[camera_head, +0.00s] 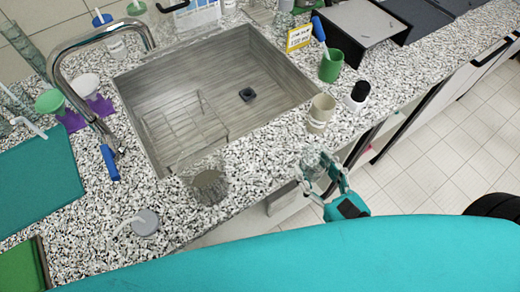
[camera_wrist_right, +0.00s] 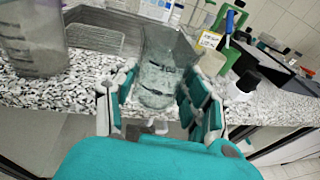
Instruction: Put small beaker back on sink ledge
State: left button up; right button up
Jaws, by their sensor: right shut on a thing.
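The small beaker is clear glass with dark markings. It stands between the fingers of my right gripper (camera_head: 325,176) and shows faintly in the head view as a pale glassy shape (camera_head: 312,160). In the right wrist view the small beaker (camera_wrist_right: 158,75) is upright, with the teal finger pads of the right gripper (camera_wrist_right: 157,98) shut on its two sides. The gripper is at the front edge of the speckled sink ledge (camera_head: 262,150), below the beige cup. Whether the beaker's base touches the ledge cannot be told. My left gripper is not in view.
The sink (camera_head: 215,85) holds a wire rack (camera_head: 185,125). A larger beaker with grey contents (camera_head: 209,186) stands on the ledge at left. A beige cup (camera_head: 321,112), a black-capped bottle (camera_head: 357,96) and a green cup (camera_head: 331,66) stand at right. The ledge between is clear.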

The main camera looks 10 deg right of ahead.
jog(key=s+f+n+y, duration=0.2)
jog(key=s+y, duration=0.1)
jog(key=s, duration=0.2)
jog(key=shift+g, duration=0.3)
jog(key=b+x, duration=0.2)
jog(key=x, duration=0.4)
jog(key=shift+w+a+r, duration=0.15)
jog(key=shift+r, duration=0.05)
jog(key=p, duration=0.2)
send_over(277, 155)
jog(key=shift+s+f, duration=0.3)
jog(key=shift+s, duration=0.05)
jog(key=shift+w+f, duration=0.1)
jog(key=shift+w, duration=0.2)
jog(key=shift+w+f, duration=0.1)
jog(key=shift+f, duration=0.1)
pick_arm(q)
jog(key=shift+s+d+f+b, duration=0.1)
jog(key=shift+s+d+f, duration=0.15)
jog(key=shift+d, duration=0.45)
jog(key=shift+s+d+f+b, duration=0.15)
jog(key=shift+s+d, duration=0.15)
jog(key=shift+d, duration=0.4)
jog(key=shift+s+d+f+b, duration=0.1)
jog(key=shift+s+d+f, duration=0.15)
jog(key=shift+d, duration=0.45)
pick_arm(e)
jog(key=shift+f, duration=1.65)
jog(key=shift+f, duration=0.1)
jog(key=o, duration=1.2)
